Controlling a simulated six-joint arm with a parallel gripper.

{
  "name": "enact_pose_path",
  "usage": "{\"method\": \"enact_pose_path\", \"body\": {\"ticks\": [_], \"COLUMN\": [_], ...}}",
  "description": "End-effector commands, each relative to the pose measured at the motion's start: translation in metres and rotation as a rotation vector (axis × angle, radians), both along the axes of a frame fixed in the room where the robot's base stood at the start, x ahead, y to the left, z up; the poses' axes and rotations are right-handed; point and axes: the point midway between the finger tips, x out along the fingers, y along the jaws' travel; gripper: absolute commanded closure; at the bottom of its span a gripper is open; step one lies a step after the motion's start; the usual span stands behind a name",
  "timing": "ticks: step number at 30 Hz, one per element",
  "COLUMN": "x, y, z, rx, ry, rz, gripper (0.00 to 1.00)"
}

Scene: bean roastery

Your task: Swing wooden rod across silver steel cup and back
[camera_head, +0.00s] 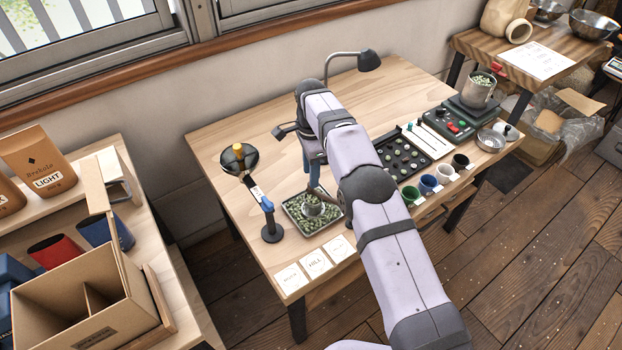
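The silver steel cup (313,208) stands among green beans in a shallow tray (290,218) near the front of the bench; green beans show at its mouth. My gripper (314,163) points down just above the tray's back side, partly hidden by my own arm. A brown wooden rod (315,179) shows below the fingers and appears gripped between them. Its lower end is close to the cup's back rim; I cannot tell whether it touches.
Left of the tray stand a dark pan (238,161) and a blue-topped post (268,222). White cards (315,263) lie in front. A dark bean-sample tray (402,155), several small cups (428,184) and a scale with a steel pot (479,90) are at right. A lamp (368,61) stands behind.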

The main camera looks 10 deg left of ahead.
Motion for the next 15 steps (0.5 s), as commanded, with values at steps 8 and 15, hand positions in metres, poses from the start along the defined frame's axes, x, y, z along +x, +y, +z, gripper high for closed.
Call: {"method": "enact_pose_path", "body": {"ticks": [8,15], "x": [0.001,0.0], "y": [0.0,0.0], "z": [0.034,0.041], "rx": [0.001,0.0], "ry": [-0.002,0.0], "rz": [0.0,0.0], "gripper": [0.64,0.64]}}
